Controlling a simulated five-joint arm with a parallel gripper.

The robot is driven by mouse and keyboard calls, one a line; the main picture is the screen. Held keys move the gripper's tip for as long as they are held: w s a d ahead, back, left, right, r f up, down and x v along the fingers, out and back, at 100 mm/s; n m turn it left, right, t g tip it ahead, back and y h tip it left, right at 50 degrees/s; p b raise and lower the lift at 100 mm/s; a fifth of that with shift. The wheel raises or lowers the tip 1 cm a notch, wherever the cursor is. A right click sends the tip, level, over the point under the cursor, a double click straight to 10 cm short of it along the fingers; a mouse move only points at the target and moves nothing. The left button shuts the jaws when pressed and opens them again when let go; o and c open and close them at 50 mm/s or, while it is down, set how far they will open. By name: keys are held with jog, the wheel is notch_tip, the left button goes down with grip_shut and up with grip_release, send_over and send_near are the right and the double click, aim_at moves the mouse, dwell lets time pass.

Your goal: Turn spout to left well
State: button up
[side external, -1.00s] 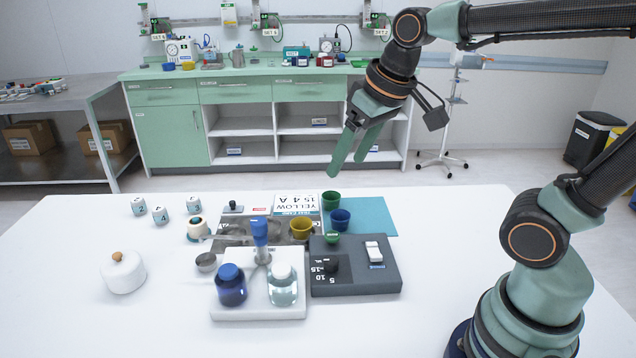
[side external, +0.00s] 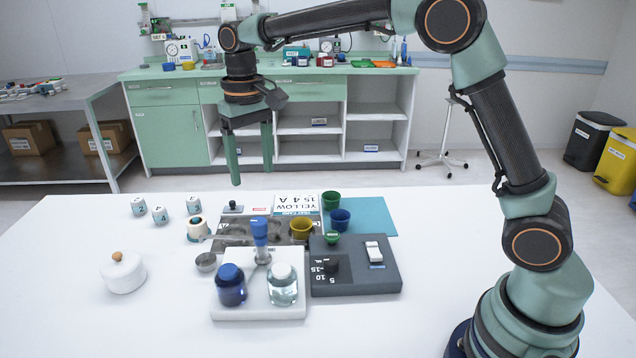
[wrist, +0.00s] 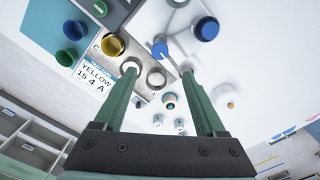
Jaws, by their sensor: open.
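A blue-topped upright post (side external: 260,235), which seems to carry the spout, stands at the white block (side external: 232,312) in the side view. Its blue top shows in the wrist view (wrist: 160,48). Which way the spout points is unclear. My gripper (side external: 252,176) is open and empty, pointing down, high above the post and plate.
A blue bottle (side external: 231,287) and a clear bottle (side external: 282,286) stand on the white block. A dark grey device (side external: 350,280) is right of them. Yellow (side external: 301,228), blue (side external: 340,219) and green (side external: 331,200) cups stand behind. A white lidded pot (side external: 123,273) is left. The front table is clear.

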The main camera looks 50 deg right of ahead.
aim_at(258, 221)
notch_tip(258, 221, down, 12)
jog(key=shift+r, duration=0.1)
dwell(0.4)
grip_shut()
dwell(1.3)
